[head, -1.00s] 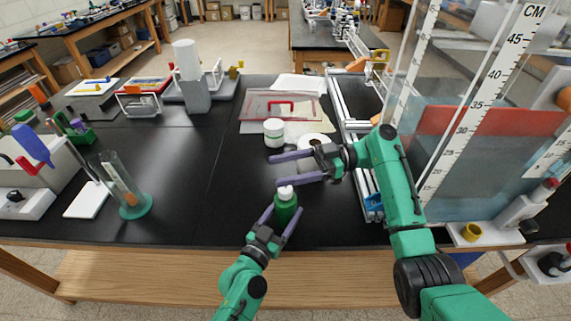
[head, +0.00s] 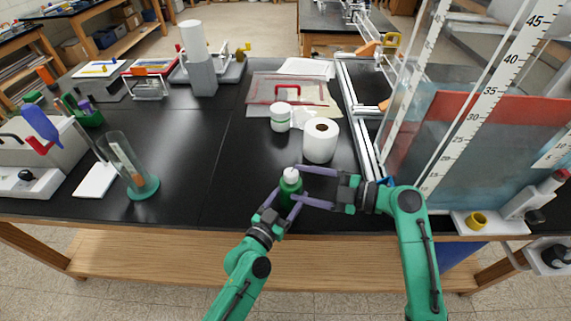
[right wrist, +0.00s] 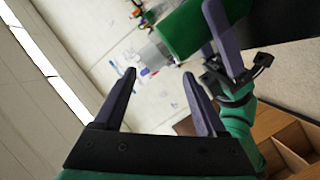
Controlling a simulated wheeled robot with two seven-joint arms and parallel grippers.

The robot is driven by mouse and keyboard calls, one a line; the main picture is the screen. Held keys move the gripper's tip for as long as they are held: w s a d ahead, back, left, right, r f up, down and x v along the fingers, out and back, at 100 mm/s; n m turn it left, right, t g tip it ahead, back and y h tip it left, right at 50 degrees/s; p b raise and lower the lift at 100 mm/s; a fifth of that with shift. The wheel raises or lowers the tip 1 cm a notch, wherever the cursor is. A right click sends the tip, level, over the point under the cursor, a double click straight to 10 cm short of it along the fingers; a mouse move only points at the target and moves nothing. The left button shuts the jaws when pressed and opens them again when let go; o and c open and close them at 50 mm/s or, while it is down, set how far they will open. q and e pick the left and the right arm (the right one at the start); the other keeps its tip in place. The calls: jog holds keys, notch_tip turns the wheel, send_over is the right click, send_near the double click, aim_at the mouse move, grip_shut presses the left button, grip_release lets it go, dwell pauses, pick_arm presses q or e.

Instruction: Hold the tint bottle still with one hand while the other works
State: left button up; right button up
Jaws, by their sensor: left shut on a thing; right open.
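The tint bottle, green with a white cap (head: 290,183), stands upright near the front edge of the black bench. My left gripper (head: 286,199) is shut on its green body, one finger on each side. My right gripper (head: 296,183) is open, its fingers pointing left at the bottle's upper part. In the right wrist view, the bottle's green body (right wrist: 193,27) and pale cap (right wrist: 150,55) lie just beyond the open fingertips (right wrist: 159,73). The cap is in line with the gap, not clasped. A left finger shows against the body there.
A clear tank with a centimetre scale (head: 485,125) stands at right. A glass cylinder (head: 127,165) stands at left. The bench left of the bottle is clear.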

aim_at(288, 170)
jog(key=d+f+m+t+h, duration=0.1)
jog(key=m+t+h, duration=0.1)
jog(key=m, duration=0.1)
jog(key=d+f+m+t+h, duration=0.1)
jog(key=m+t+h, duration=0.1)
jog(key=m, duration=0.1)
jog(key=s+d+f+m+t+h, duration=0.1)
jog(key=f+m+t+h, duration=0.1)
jog(key=m+t, duration=0.1)
jog(key=shift+d+m, duration=0.3)
jog(key=shift+m, duration=0.2)
jog(key=m, duration=0.1)
jog(key=m+t, duration=0.1)
jog(key=shift+s+a+m+h, duration=0.2)
jog(key=shift+s+m+h, duration=0.1)
jog(key=shift+m+h, duration=0.1)
notch_tip(288, 170, up, 3)
jog(key=s+a+m+t, duration=0.2)
jog(key=s+a+m, duration=0.1)
jog(key=m, duration=0.2)
jog(key=x, duration=1.2)
jog(key=shift+w+d+r, duration=0.15)
jog(key=shift+d, duration=0.15)
grip_shut()
